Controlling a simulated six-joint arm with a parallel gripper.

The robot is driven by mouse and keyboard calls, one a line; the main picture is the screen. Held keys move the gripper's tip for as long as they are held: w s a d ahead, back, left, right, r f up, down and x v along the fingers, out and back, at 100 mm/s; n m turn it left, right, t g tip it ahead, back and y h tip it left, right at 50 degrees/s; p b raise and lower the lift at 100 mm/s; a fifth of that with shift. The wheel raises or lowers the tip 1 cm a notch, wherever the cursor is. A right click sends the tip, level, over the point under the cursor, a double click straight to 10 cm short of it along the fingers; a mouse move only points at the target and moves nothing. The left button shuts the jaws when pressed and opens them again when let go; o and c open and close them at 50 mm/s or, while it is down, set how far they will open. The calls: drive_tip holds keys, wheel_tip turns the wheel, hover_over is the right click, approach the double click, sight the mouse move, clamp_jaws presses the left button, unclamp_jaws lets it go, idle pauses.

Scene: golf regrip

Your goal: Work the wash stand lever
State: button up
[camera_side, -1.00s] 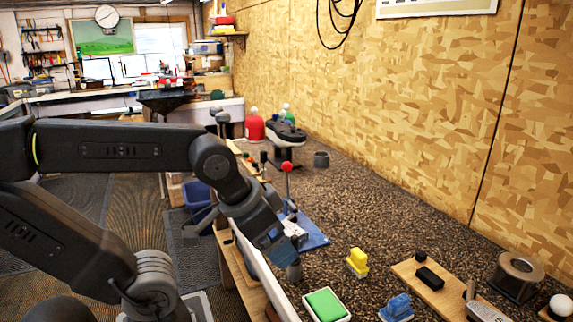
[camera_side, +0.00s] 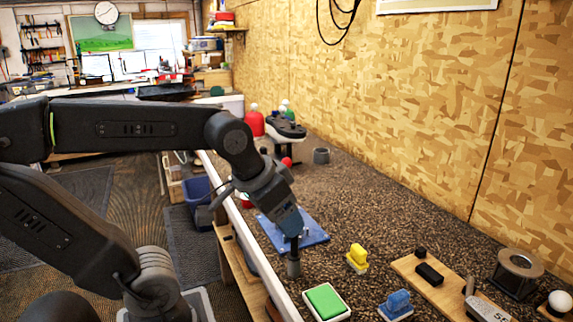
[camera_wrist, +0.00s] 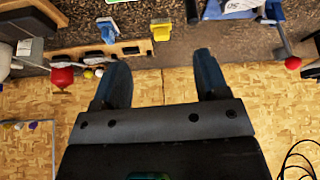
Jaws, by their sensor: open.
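The wash stand has a blue base (camera_side: 316,234) on the bench. Its lever ends in a red ball (camera_side: 287,161), which shows just above my wrist in the side view; the rod is hidden behind my arm. In the wrist view the red ball (camera_wrist: 293,63) and its thin rod (camera_wrist: 282,40) are at the upper right, outside my fingers, with part of the blue base (camera_wrist: 275,10) at the top edge. My gripper (camera_side: 291,228) is over the near part of the base. In the wrist view my gripper (camera_wrist: 162,75) is open, with nothing between the fingers.
A yellow brush (camera_side: 357,257), a green pad (camera_side: 325,302), a blue brush (camera_side: 397,304) and a wooden board (camera_side: 440,286) lie nearer. The bench toward the wall is mostly clear.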

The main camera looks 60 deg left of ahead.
drive_tip(key=w+a+r+n, duration=0.1)
drive_tip(key=w+a+n, duration=0.1)
drive_tip(key=w+a, duration=0.1)
drive_tip(key=w+a+r+n+y, duration=0.1)
drive_tip(key=w+a+r, duration=0.1)
drive_tip(key=a, duration=0.3)
drive_tip(key=w+a+r+n+g, duration=0.1)
drive_tip(key=w+a+n, duration=0.1)
drive_tip(key=w+a, duration=0.1)
drive_tip(key=shift+w+a+r+n+y, duration=0.15)
drive_tip(key=shift+w+a+r+y, duration=0.05)
drive_tip(key=shift+a, duration=0.15)
drive_tip(key=shift+w+a+r+n+y, duration=0.15)
drive_tip(key=shift+w+a+y, duration=0.05)
drive_tip(key=shift+a, duration=0.15)
drive_tip(key=shift+c, duration=1.1)
drive_tip(key=n+g+y, duration=0.1)
drive_tip(key=n, duration=0.3)
approach(286, 162)
drive_tip(key=x, duration=1.2)
drive_tip(key=shift+a+f, duration=0.15)
drive_tip(key=shift+f, duration=0.15)
drive_tip(key=shift+c, duration=0.2)
clamp_jaws()
